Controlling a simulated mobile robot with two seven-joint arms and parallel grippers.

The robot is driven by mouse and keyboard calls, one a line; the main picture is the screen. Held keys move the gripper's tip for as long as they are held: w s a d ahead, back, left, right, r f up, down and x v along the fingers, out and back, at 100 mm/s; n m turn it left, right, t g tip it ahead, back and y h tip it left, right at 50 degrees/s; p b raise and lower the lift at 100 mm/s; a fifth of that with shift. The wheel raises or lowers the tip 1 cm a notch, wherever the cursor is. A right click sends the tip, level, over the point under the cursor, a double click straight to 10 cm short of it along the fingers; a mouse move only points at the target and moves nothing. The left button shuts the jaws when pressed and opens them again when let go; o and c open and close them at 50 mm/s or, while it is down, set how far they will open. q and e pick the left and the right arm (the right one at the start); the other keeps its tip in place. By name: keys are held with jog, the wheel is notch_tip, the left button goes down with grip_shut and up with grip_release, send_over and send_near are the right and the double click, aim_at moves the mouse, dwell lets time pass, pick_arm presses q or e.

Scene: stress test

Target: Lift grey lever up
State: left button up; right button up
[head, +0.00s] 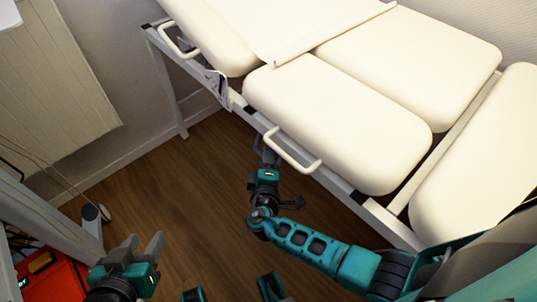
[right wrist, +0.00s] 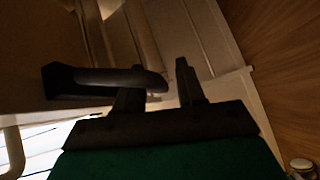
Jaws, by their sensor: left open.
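The grey lever (right wrist: 95,82) shows in the right wrist view as a dark, rounded bar coming in from the left. Its end overlaps the left finger of my right gripper (right wrist: 158,85) and reaches into the gap between the two fingers. That gripper is open, with its fingers apart; I cannot tell whether it touches the lever. In the head view my right gripper (head: 267,157) is under the edge of the padded table (head: 340,120), beside a white handle, and the lever is hard to make out there. My left gripper (head: 142,248) is open and empty at the lower left.
The white handle (head: 291,153) sticks out from the table's side, close to my right gripper. Another white handle (head: 178,42) is further up the same side. A red case (head: 52,278) is at the lower left. The wooden floor (head: 190,190) between is clear.

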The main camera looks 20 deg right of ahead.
grip_shut()
dwell(0.4)
pick_arm(q)
jog(key=shift+r, duration=0.15)
pick_arm(e)
jog(key=shift+a+r, duration=0.1)
